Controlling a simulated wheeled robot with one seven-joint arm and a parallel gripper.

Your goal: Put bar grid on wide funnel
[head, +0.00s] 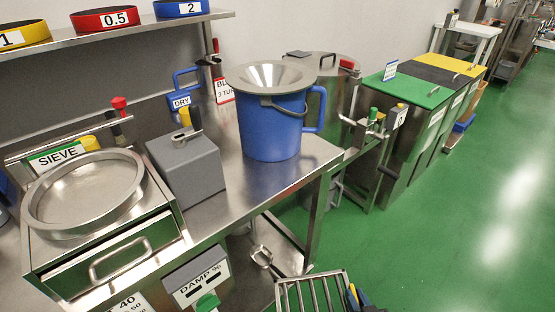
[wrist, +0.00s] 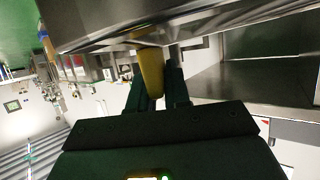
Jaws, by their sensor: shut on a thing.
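The bar grid (head: 312,283), a metal frame with parallel bars, shows at the bottom edge of the head view, partly cut off. My gripper (head: 354,296) is at its right side, shut on it, with a yellow part between the fingers. In the wrist view my gripper (wrist: 158,88) holds this yellow piece (wrist: 151,72), and dark metal fills the top. The wide funnel (head: 268,75), a shallow steel cone, sits in the mouth of a blue jug (head: 271,125) on the steel bench. The grid is apart from the funnel, in front of and below it.
The steel bench (head: 250,197) also holds a grey box (head: 188,172) and a round sieve (head: 85,190) left of the jug. A shelf (head: 130,32) with coloured rings hangs behind. Lidded bins (head: 405,90) stand right. The green floor (head: 450,230) is open at right.

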